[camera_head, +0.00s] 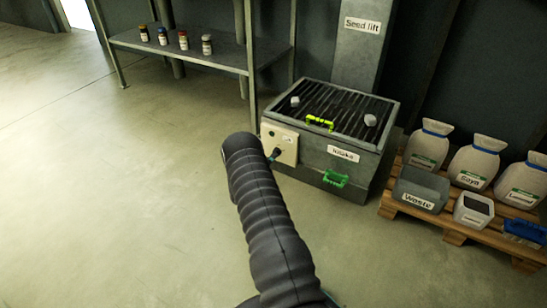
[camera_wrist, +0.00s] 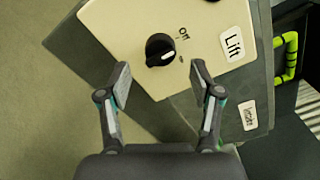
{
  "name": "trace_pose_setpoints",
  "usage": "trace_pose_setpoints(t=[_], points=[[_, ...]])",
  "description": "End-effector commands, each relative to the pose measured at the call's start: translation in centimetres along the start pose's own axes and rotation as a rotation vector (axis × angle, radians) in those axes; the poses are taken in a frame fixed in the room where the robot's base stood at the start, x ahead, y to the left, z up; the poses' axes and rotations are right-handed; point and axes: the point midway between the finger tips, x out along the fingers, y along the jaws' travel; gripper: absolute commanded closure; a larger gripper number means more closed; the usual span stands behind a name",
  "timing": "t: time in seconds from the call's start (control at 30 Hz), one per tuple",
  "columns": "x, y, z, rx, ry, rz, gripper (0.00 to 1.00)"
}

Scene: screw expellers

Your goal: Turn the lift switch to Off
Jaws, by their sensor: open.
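The lift switch (camera_wrist: 159,49) is a round black knob on a cream panel (camera_wrist: 112,27). A white mark on the knob points toward the lower right in the wrist view, away from the "Off" print (camera_wrist: 183,33) and toward a small, unreadable print. A "Lift" label (camera_wrist: 233,44) is to its right. My gripper (camera_wrist: 160,76) is open and empty, its fingertips apart just below the knob in the wrist view, with no visible contact. In the head view the panel (camera_head: 288,146) is on the grey intake box (camera_head: 310,165); my arm hides most of my gripper there.
The box has a dark grate top with a yellow-green handle (camera_head: 320,122) and a green front handle (camera_head: 336,179). A shelf (camera_head: 215,47) with small jars stands behind left. A pallet (camera_head: 455,227) with sacks and a Waste bin (camera_head: 420,190) is at right. The left floor is clear.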

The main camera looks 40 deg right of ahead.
Motion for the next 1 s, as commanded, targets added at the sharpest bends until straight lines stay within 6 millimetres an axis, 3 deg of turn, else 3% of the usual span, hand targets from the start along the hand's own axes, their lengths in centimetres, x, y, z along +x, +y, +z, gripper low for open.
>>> trace_pose_setpoints(t=[0.2, 0.4, 0.6, 1.0], points=[[-4.5, 0.1, 0.1, -0.002, -0.003, 0.003, 0.35], [-7.2, 0.1, 0.1, -0.002, -0.003, 0.002, 0.35], [-8.1, 0.0, 0.1, 0.0, -0.001, 0.0, 0.35], [-8.1, 0.0, 0.0, 0.0, -0.001, 0.0, 0.35]])
